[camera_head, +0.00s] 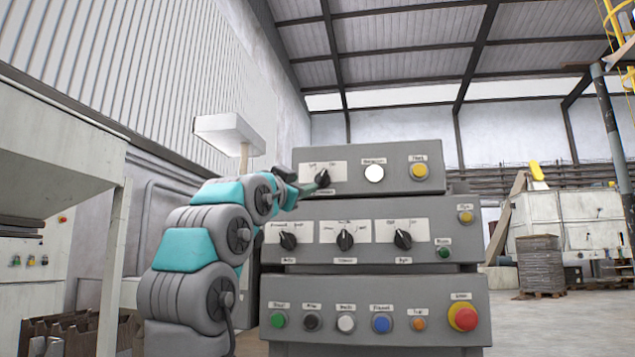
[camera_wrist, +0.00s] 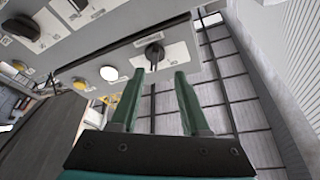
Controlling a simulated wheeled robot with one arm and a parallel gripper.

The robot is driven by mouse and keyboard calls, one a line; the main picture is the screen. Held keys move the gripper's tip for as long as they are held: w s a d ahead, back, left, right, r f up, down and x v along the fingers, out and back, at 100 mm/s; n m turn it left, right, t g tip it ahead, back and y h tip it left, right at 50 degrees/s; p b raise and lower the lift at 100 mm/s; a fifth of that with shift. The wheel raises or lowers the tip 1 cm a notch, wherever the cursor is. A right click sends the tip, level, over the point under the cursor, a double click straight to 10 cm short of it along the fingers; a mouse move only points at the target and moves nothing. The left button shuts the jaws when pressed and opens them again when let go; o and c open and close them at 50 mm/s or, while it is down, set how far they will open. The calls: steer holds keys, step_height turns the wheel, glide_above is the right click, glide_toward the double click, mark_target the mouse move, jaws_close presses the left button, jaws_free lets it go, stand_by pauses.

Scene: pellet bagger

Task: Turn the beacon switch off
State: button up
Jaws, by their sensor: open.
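A black rotary knob (camera_head: 322,177) sits on a white plate on the top panel of a grey control console. My gripper (camera_head: 308,188) reaches it from the left. In the wrist view, my gripper (camera_wrist: 155,76) has its two green fingers spread wide and empty. The same knob (camera_wrist: 154,52) shows just beyond the fingertips, roughly between them, with its pointer towards the gripper; contact cannot be told. More black rotary knobs are on the middle panel: a left one (camera_head: 288,241), a middle one (camera_head: 345,240) and a right one (camera_head: 403,240). The labels are too small to read surely, so I cannot confirm which is the beacon switch.
On the top panel, a white button (camera_head: 374,173) and a yellow button (camera_head: 419,171) are right of the top knob. The lower panel holds several coloured buttons and a red mushroom button (camera_head: 464,317). A pale machine (camera_head: 50,170) stands at the left. Open floor shows at right.

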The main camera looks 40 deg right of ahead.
mark_target(320, 178)
steer(key=shift+m, duration=0.3)
steer(key=x, duration=0.2)
steer(key=p+x, duration=0.1)
steer(key=x, duration=0.1)
steer(key=s+x, duration=0.1)
steer(key=x, duration=0.1)
steer(key=shift+d+r, duration=0.15)
steer(key=shift+d, duration=0.15)
steer(key=shift+p+x, duration=0.4)
steer(key=shift+x, duration=0.35)
jaws_close()
